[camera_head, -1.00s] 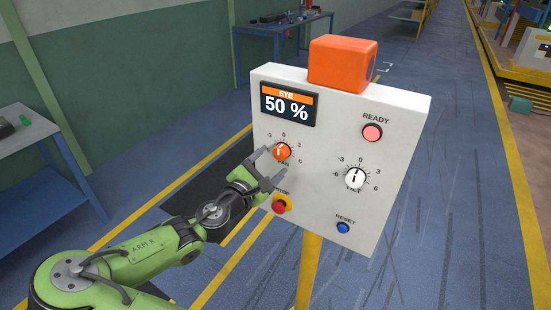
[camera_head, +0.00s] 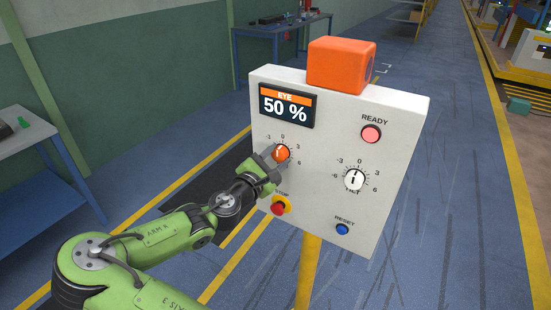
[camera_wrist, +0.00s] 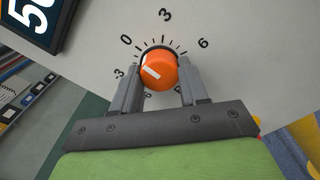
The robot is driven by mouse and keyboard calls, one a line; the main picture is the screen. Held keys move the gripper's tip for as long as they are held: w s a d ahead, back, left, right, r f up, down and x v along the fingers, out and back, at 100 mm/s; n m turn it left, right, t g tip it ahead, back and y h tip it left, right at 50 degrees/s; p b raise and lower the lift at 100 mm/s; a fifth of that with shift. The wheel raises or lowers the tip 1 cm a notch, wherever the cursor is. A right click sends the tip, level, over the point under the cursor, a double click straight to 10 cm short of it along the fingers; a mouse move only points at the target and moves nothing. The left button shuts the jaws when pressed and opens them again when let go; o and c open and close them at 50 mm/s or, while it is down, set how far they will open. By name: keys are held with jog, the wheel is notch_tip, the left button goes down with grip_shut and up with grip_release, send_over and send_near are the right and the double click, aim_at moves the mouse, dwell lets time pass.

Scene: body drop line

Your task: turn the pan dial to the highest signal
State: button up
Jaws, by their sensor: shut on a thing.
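The orange pan dial (camera_head: 281,153) is on the left of the white panel (camera_head: 330,215), below the display. It also shows in the wrist view (camera_wrist: 159,71), where its white mark points up and left, between the -3 and 0 labels. My gripper (camera_head: 275,158) is at the dial; in the wrist view its fingers (camera_wrist: 159,85) are on either side of the dial and shut on it. The display (camera_head: 287,105) reads "EYE 50 %". In the head view my gripper partly covers the dial's left side and its scale.
The white tilt dial (camera_head: 354,179) is right of the pan dial. A red stop button (camera_head: 279,208) on yellow sits just below my gripper. A blue reset button (camera_head: 342,229) and a pink ready lamp (camera_head: 371,134) are farther right. An orange box (camera_head: 341,64) tops the panel.

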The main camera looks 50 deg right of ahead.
jog(key=shift+m, duration=0.3)
jog(key=shift+f+m+b, duration=0.1)
jog(key=shift+m+b, duration=0.45)
jog(key=shift+m, duration=0.65)
jog(key=shift+m+b, duration=0.95)
jog(key=shift+m, duration=1.15)
jog(key=o, duration=1.1)
jog(key=shift+c, duration=0.2)
jog(key=s+a+p, duration=0.1)
jog(key=a, duration=1.4)
jog(key=shift+s+a, duration=0.25)
jog(key=shift+a, duration=0.1)
